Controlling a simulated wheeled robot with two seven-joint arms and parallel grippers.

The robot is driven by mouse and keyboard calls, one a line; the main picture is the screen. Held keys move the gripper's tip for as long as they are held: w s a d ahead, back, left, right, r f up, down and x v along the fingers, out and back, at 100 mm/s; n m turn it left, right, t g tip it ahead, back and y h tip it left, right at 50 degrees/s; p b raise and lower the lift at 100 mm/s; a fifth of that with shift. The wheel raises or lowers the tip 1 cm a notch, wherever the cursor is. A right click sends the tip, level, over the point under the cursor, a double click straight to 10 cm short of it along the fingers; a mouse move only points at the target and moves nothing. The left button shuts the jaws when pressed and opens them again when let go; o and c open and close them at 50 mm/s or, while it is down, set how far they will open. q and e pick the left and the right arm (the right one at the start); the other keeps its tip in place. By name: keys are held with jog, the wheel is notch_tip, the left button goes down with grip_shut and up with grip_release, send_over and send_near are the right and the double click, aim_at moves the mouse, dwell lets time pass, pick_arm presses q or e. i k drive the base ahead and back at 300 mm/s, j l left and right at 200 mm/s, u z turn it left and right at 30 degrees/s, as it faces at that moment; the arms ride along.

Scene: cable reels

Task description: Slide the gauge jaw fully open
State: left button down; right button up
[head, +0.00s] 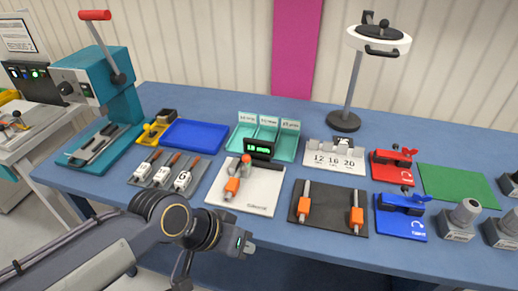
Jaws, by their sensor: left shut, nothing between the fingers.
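The gauge stands on a white plate (256,199) near the middle of the table, with a dark readout (260,149) showing green digits at its back. I cannot tell how far apart the gauge's jaws are. My left gripper (247,246) is shut and empty, at the table's front edge, nearer to me than the plate and apart from it. My right gripper is not in view.
Left of the plate is a tray with several tagged tools (163,173); behind it lies a blue tray (195,134). A dark mat (328,214) with two orange-handled bars lies to the right. Red (392,171) and blue (401,222) fixtures stand further right. A teal press (110,90) stands left.

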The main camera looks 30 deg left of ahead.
aim_at(246, 169)
jog(key=j+u, duration=0.1)
jog(key=u, duration=0.25)
jog(key=j+u, duration=0.1)
jog(key=u, duration=0.3)
jog(key=j+u, duration=0.1)
jog(key=u, duration=0.25)
